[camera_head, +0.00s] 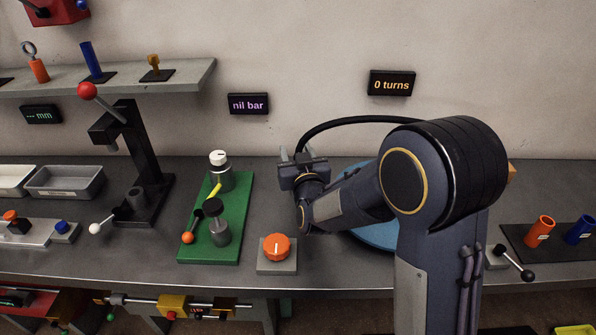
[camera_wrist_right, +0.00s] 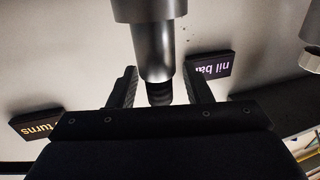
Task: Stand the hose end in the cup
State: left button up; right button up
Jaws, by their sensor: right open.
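A black hose (camera_head: 360,121) arches from my right gripper (camera_head: 302,158) toward the right and passes behind my right arm. In the right wrist view, a grey metal hose end (camera_wrist_right: 155,45) with a black part below it lies between the fingers of my right gripper (camera_wrist_right: 161,82). The fingers are apart, with gaps visible on both sides of it. An orange cup (camera_head: 540,231) and a blue cup (camera_head: 579,231) stand on a dark plate at the right. The task does not say which cup. My left gripper is not in view.
A blue round thing (camera_head: 375,236) lies partly hidden behind my right arm. A green board (camera_head: 228,246) with valves and an orange knob (camera_head: 276,248) are left of my gripper. A black press (camera_head: 130,150) stands farther left. A lever (camera_head: 512,262) is near the cups.

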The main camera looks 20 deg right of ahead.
grip_shut()
dwell(0.3)
